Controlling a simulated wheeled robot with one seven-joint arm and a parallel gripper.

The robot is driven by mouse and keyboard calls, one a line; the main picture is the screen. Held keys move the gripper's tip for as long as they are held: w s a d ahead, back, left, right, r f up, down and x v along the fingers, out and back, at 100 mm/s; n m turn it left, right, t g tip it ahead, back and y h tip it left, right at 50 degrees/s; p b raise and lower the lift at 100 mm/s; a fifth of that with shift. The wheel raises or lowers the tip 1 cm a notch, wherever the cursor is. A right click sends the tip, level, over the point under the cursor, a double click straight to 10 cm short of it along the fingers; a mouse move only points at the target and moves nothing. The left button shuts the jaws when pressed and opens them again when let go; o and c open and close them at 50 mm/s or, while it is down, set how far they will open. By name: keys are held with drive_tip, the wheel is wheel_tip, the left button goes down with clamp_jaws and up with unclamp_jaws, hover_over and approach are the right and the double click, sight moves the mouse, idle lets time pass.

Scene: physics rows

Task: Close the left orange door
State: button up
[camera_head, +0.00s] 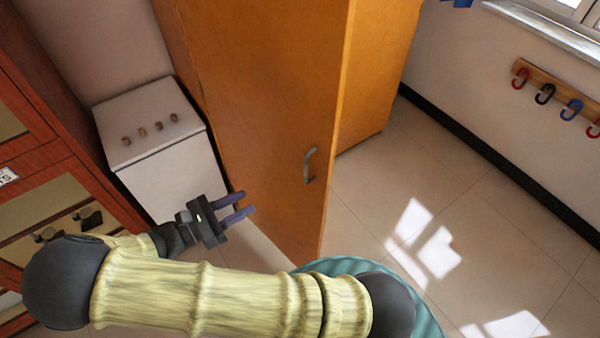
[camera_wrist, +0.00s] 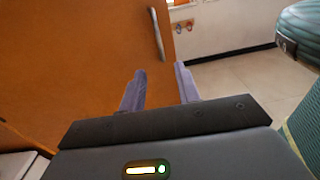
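The orange door (camera_head: 275,110) stands swung open from an orange cabinet, its broad face and free edge showing in the head view. It carries a grey handle (camera_head: 309,165) near its free edge. In the wrist view the door (camera_wrist: 70,60) fills the left side, with the handle (camera_wrist: 156,35) at its upper right. My gripper (camera_head: 243,203) is to the left of the handle, in front of the door's lower part. Its two fingers (camera_wrist: 160,85) are apart with nothing between them. I cannot tell whether a fingertip touches the door.
A white box-like unit (camera_head: 165,150) with several knobs stands left of the door. A reddish wooden cabinet (camera_head: 60,150) is at the far left. Coat hooks (camera_head: 545,94) hang on the right wall. Tiled floor (camera_head: 440,190) is clear right of the door.

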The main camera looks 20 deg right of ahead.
drive_tip(key=shift+a, duration=0.15)
drive_tip(key=shift+r, duration=0.1)
drive_tip(key=p+x, duration=0.5)
drive_tip(key=x, duration=1.2)
drive_tip(key=shift+d, duration=0.25)
drive_tip(key=shift+w, duration=0.15)
drive_tip(key=shift+c, duration=0.4)
clamp_jaws()
